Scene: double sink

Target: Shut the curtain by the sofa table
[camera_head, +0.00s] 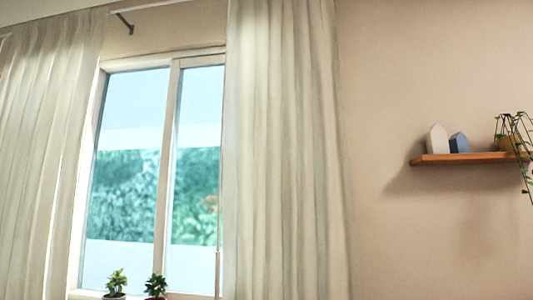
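The curtain hangs in two pale cream panels from a rod (155,5) above a window (155,170). The left panel (45,150) covers the window's left side. The right panel (285,150) hangs at the window's right edge and over the wall beside it. Between the panels is a wide gap where the window panes show. A thin wand (217,270) hangs along the inner edge of the right panel. The sofa table is not in view. Neither of my grippers shows.
Two small potted plants (116,281) (155,285) stand at the window's bottom, in the gap between the panels. On the right wall a wooden shelf (450,159) bears a white house-shaped block (437,139), a blue one (459,142) and a trailing plant (515,130). The wall between is bare.

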